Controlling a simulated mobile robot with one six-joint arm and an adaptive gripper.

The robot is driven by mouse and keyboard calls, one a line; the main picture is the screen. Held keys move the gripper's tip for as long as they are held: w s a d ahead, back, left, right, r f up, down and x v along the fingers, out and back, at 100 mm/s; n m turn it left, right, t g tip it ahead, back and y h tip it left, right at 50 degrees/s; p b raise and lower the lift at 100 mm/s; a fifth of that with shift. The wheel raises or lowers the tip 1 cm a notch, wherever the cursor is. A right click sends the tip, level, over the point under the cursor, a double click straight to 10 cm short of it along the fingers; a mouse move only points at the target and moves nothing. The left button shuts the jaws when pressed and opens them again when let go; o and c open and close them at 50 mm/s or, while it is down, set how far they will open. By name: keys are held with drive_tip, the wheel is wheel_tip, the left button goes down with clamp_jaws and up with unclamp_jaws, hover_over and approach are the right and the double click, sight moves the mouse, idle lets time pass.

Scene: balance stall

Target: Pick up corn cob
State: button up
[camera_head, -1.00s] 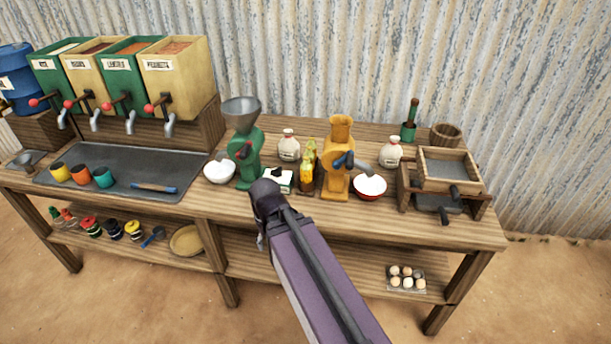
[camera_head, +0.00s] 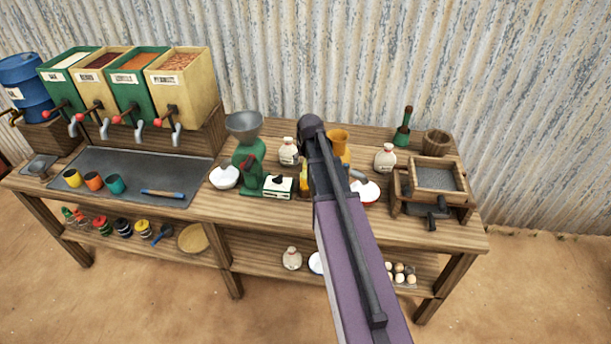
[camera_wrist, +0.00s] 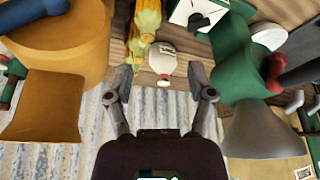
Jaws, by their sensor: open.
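Yellow corn cobs (camera_wrist: 148,18) with husk show at the top of the wrist view, just beyond my fingertips and left of their middle. In the head view a sliver of yellow corn cob (camera_head: 304,180) shows at the left edge of my arm, which hides the rest. My gripper (camera_wrist: 160,72) is open and empty, its two fingers spread apart. No finger visibly touches a cob. In the head view my arm covers the gripper.
An orange mill (camera_wrist: 60,60) and a green mill (camera_wrist: 238,65) with a grey funnel flank my gripper closely. A white labelled sack (camera_wrist: 162,60) lies between the fingers in the picture. A box (camera_head: 279,187) and white bowl (camera_head: 224,177) stand left of my arm.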

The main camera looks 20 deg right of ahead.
sight(306, 169)
drive_tip(key=shift+w+d+r, duration=0.25)
drive_tip(key=shift+d, duration=0.2)
drive_tip(key=shift+w+d+r, duration=0.25)
drive_tip(key=shift+d, duration=0.15)
drive_tip(key=shift+f, duration=0.1)
drive_tip(key=b+x, duration=0.7)
drive_tip(key=x, duration=0.1)
drive_tip(key=shift+w+d+f+b, duration=0.1)
drive_tip(key=shift+w+f+b, duration=0.1)
drive_tip(key=shift+b, duration=0.2)
drive_tip(key=b+x, duration=0.3)
drive_tip(key=shift+d+f, duration=0.2)
drive_tip(key=shift+f, duration=0.15)
drive_tip(key=shift+w+d+f+b, duration=0.1)
drive_tip(key=shift+w+f+b, duration=0.2)
drive_tip(key=shift+f+b, duration=0.55)
drive_tip(key=shift+r, duration=0.2)
